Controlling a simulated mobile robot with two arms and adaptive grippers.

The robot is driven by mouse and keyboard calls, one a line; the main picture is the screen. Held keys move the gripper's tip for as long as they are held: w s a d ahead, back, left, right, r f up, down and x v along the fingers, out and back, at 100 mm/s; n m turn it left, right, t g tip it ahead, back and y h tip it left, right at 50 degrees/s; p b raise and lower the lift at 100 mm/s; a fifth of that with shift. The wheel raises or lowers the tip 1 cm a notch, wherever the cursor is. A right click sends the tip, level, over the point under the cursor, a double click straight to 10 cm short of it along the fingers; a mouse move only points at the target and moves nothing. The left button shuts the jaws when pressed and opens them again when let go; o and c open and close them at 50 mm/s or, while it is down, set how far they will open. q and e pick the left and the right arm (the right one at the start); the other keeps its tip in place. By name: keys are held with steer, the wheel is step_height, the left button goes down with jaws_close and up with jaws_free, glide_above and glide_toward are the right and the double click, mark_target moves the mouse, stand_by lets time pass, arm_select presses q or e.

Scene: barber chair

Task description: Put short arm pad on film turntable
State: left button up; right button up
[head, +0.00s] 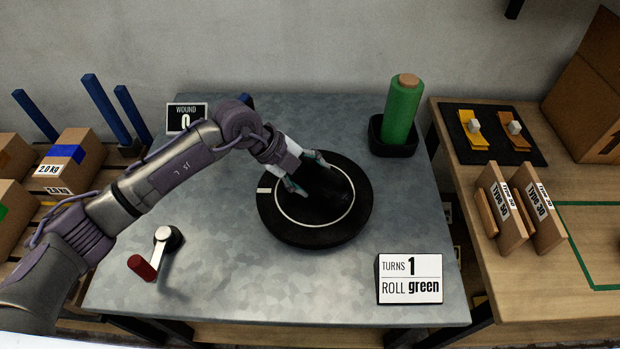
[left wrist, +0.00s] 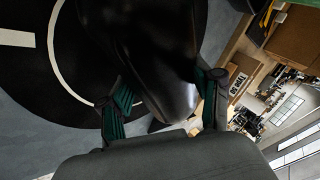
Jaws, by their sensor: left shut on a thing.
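The film turntable (head: 284,229) is a round black disc with a white ring and a short white mark, in the middle of the grey metal table. My left gripper (head: 305,172) is over the disc, reaching in from the left, shut on the dark, glossy short arm pad (head: 328,193). In the left wrist view the pad (left wrist: 165,60) sits between the fingers of my left gripper (left wrist: 163,103), with the turntable (left wrist: 35,90) behind it. Black on black, I cannot tell whether the pad touches the disc. My right gripper is not in view.
A green film roll (head: 402,112) stands in a black holder at the back right. A sign (head: 410,278) reads TURNS 1, ROLL green. A crank with a red handle (head: 142,267) is at the front left. A wooden bench (head: 590,180) is at right; boxes (head: 70,165) are at left.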

arm_select(q)
steer(key=shift+f, duration=0.85)
steer(key=o, duration=1.4)
steer(key=v, duration=1.2)
